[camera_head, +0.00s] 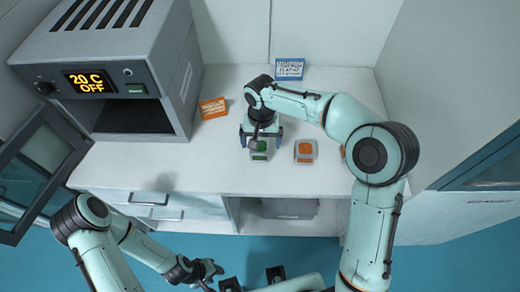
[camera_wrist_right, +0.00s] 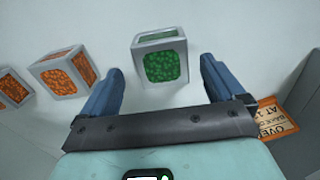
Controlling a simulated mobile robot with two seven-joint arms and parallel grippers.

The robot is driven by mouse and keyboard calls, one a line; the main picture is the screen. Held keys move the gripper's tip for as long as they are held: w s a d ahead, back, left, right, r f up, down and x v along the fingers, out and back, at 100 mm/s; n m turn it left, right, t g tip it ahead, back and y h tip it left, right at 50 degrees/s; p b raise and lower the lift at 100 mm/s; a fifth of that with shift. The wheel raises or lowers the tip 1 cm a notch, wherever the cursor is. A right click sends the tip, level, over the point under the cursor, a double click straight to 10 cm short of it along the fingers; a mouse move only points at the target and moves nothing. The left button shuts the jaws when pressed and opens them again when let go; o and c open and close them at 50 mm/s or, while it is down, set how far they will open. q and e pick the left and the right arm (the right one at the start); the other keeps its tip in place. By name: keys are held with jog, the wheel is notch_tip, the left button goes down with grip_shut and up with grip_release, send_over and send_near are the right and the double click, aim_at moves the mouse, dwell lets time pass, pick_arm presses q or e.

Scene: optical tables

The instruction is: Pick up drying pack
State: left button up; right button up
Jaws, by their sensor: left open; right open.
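A white-framed pack with green beads (camera_head: 259,148) stands on the white bench top. It also shows in the right wrist view (camera_wrist_right: 160,65), upright between the fingers, with a gap on each side. My right gripper (camera_head: 261,134) is open over it and holds nothing. A similar pack with orange beads (camera_head: 305,151) stands to its right in the head view. A second orange pack (camera_wrist_right: 14,88) is at the left edge of the wrist view and mostly hidden by my right arm in the head view. My left gripper (camera_head: 208,271) is open and empty, low in front of the bench.
An oven (camera_head: 110,45) reading "20 C OFF" stands at the left of the bench, its door (camera_head: 35,165) swung open. An orange sign (camera_head: 213,108) and a blue sign (camera_head: 290,69) stand behind. Drawers (camera_head: 165,205) and an open shelf are below. The bench's front left is clear.

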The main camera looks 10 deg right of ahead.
aim_at(260, 146)
notch_tip(260, 146, down, 4)
jog(key=shift+a+f, duration=0.15)
jog(key=c, duration=1.1)
jog(key=shift+c, duration=0.2)
pick_arm(q)
jog(key=w+r+p, duration=0.2)
jog(key=r, duration=0.1)
jog(key=shift+w+r+p, duration=0.2)
jog(key=shift+w+p, duration=0.15)
jog(key=shift+w, duration=0.05)
pick_arm(e)
notch_tip(260, 146, up, 20)
